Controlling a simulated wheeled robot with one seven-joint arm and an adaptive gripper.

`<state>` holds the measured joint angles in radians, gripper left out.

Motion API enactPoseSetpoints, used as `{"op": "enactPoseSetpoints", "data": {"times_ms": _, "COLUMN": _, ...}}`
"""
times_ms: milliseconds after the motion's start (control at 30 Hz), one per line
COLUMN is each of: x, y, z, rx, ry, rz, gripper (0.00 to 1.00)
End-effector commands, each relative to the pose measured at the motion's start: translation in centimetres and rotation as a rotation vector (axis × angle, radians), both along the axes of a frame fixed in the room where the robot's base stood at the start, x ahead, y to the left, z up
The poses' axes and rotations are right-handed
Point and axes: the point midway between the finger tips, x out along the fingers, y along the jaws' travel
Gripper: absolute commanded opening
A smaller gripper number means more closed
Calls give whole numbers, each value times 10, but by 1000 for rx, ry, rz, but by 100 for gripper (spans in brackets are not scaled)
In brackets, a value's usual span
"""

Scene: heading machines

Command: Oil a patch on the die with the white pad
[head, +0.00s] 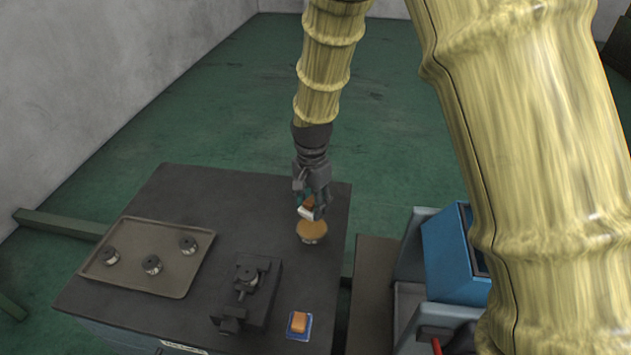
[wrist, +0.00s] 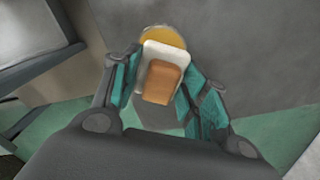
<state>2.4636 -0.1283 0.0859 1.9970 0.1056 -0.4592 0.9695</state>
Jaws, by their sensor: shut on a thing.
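My gripper (head: 311,200) is shut on the brown grip of the white pad (head: 305,212). In the wrist view the pad (wrist: 166,50) sits between the teal fingers (wrist: 160,86), its brown block toward me. The pad is at the round dish with an amber top (head: 312,229), whose yellow edge (wrist: 160,33) shows past the pad; I cannot tell whether they touch. A dark fixture (head: 259,290) stands front centre on the table, with a small round metal piece (head: 246,276) in it that may be the die. The oil patch is too small to make out.
A tan tray (head: 127,279) with 3 round metal parts lies on the left of the dark table (head: 190,190). An orange-brown block on a blue base (head: 299,335) is at the front right. A blue machine (head: 447,250) stands right of the table. The table's back is clear.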

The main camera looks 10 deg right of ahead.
Motion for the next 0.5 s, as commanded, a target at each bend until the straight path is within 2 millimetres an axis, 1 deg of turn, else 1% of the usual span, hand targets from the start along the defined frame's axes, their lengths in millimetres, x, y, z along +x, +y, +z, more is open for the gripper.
{"op": "enactPoseSetpoints", "data": {"times_ms": 233, "x": -2, "y": -3, "z": -4, "rx": 0, "ry": -1, "rz": -4, "gripper": 25}}
{"op": "enactPoseSetpoints", "data": {"times_ms": 500, "x": 0, "y": -5, "z": -25, "rx": 0, "ry": 1, "rz": -7, "gripper": 25}}
